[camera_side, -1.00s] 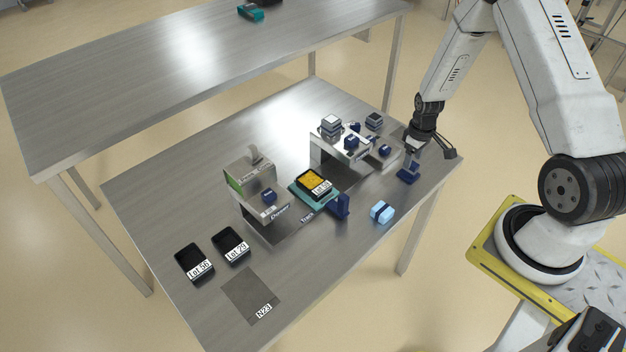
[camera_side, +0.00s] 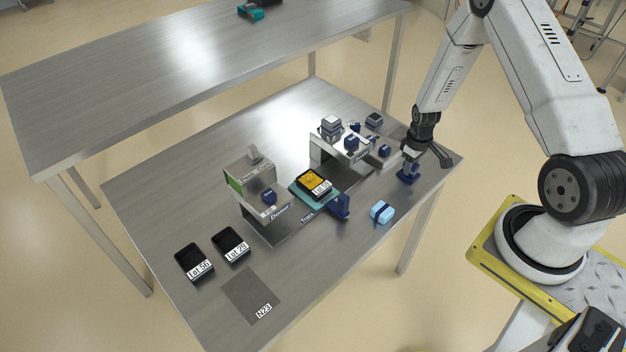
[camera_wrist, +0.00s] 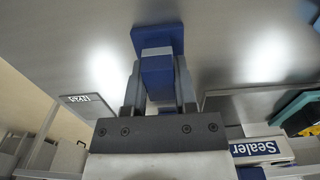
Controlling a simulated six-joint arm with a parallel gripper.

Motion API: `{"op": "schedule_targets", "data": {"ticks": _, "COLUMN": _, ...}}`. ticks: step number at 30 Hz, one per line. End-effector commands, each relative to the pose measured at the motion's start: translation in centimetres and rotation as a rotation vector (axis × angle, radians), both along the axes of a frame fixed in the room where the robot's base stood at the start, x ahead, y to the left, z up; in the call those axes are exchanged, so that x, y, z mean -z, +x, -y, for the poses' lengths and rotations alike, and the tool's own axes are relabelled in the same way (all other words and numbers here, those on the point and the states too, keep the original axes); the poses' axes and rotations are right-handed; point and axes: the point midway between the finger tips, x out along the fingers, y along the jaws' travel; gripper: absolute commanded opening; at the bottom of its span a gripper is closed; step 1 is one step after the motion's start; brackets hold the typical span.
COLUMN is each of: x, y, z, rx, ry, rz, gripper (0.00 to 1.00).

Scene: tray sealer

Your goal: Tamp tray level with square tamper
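A black tray with yellow filling (camera_side: 311,180) and a white lot label sits on a teal carrier (camera_side: 297,188) in the middle of the table; whether its filling is level is too small to tell. The square tamper (camera_side: 407,178) is dark blue, a flat square plate with an upright block handle, standing near the table's right edge. My gripper (camera_side: 410,158) is over it. In the wrist view, the tamper's handle (camera_wrist: 156,78) is between my fingers with no clear gap, and its plate (camera_wrist: 158,37) shows beyond them.
The Doser station (camera_side: 262,190) stands left of the tray. The sealer platform (camera_side: 340,145), with blocks on it, stands behind right. A light-blue block (camera_side: 382,212) lies between tray and front edge. Two black trays (camera_side: 194,262) and a grey N23 mat (camera_side: 250,296) are front left.

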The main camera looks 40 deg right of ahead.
Motion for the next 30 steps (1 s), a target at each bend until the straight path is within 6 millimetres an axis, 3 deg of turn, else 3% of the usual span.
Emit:
{"op": "schedule_targets", "data": {"ticks": 1, "x": 0.0, "y": 0.0, "z": 0.0, "rx": 0.000, "ry": 0.000, "rz": 0.000, "gripper": 0.00}}
{"op": "schedule_targets", "data": {"ticks": 2, "x": 0.0, "y": 0.0, "z": 0.0, "rx": 0.000, "ry": 0.000, "rz": 0.000, "gripper": 0.25}}
{"op": "schedule_targets", "data": {"ticks": 4, "x": 0.0, "y": 0.0, "z": 0.0, "rx": 0.000, "ry": 0.000, "rz": 0.000, "gripper": 0.03}}
{"op": "schedule_targets", "data": {"ticks": 5, "x": 0.0, "y": 0.0, "z": 0.0, "rx": 0.000, "ry": 0.000, "rz": 0.000, "gripper": 0.00}}
{"op": "schedule_targets", "data": {"ticks": 14, "x": -0.3, "y": 0.0, "z": 0.0, "rx": 0.000, "ry": 0.000, "rz": 0.001, "gripper": 0.00}}
{"op": "schedule_targets", "data": {"ticks": 30, "x": -3.2, "y": 0.0, "z": 0.0, "rx": 0.000, "ry": -0.001, "rz": 0.001, "gripper": 0.00}}
